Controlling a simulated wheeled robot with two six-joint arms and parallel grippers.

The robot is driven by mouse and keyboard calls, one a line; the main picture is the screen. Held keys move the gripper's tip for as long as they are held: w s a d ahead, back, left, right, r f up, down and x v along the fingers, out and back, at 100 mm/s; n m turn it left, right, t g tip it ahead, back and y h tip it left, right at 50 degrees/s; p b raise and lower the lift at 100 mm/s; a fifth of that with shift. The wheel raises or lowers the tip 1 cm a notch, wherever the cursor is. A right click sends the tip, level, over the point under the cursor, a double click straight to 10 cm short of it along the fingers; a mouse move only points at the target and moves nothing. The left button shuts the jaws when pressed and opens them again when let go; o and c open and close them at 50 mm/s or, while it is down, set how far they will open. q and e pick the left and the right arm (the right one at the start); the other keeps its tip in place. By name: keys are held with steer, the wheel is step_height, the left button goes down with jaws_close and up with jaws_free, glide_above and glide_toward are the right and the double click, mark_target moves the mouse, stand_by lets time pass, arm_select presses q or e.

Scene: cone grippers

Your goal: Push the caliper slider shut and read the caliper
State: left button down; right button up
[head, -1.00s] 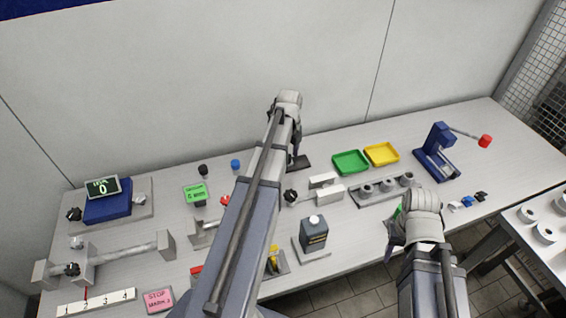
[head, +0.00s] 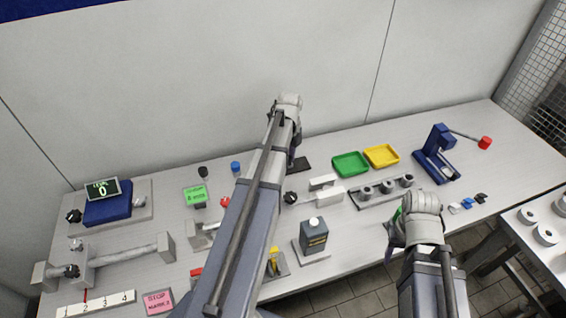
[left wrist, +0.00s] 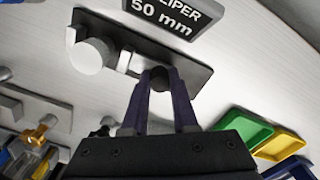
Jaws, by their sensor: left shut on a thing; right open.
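The caliper's black base (left wrist: 198,76) lies across the upper part of the left wrist view. A grey round block (left wrist: 90,56) stands at its left end, with a pale part (left wrist: 125,62) just right of it. My left gripper (left wrist: 159,76) is shut on a black knob (left wrist: 159,82) on the caliper. The caliper's dark sign (left wrist: 165,16) reads "50 mm", its top cut off. In the head view my left gripper (head: 294,150) is over the caliper base (head: 302,164), mostly hidden by my arm. My right gripper (head: 395,232) is open near the table's front edge.
A green tray (head: 350,164) and a yellow tray (head: 381,156) lie right of the caliper. A blue press (head: 436,155) stands at the far right.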

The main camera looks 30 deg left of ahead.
arm_select(q)
steer(key=shift+s+a, duration=0.85)
steer(key=shift+s, duration=0.15)
stand_by(2.3)
stand_by(0.7)
steer(key=shift+c, duration=1.2)
jaws_free()
steer(key=shift+r, duration=0.1)
step_height(320, 180, up, 9)
steer(key=p, duration=0.9)
stand_by(0.6)
